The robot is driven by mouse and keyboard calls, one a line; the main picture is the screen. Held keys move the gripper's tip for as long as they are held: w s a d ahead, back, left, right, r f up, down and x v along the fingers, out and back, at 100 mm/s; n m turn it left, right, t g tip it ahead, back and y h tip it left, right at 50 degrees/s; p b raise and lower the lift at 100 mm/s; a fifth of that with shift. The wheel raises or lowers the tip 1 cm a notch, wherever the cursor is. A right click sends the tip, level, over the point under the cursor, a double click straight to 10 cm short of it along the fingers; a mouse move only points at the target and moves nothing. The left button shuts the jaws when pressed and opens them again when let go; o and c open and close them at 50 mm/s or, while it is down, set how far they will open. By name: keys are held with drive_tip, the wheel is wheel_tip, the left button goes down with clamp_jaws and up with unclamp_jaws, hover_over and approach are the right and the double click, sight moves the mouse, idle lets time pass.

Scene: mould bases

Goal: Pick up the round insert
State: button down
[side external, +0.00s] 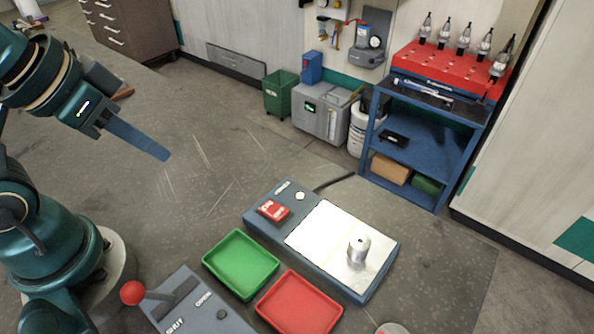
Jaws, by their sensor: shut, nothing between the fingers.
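The round insert (359,249) is a small silver cylinder with a dark spot near its top. It stands upright on the bright metal plate of a blue-grey base (326,240). My gripper (158,153) is at the upper left, well away from the insert and above the grey surface. Its blue fingers are together and hold nothing. Nothing hides the insert.
A green tray (241,264) and a red tray (299,304) lie in front of the base. A lever with a red knob (132,292) stands at the lower left. A red block (273,210) sits on the base's left end. A blue shelf (428,150) stands behind.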

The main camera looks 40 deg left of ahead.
drive_tip(key=c, duration=1.5)
unclamp_jaws()
drive_tip(key=shift+c, duration=0.2)
drive_tip(key=o, duration=1.1)
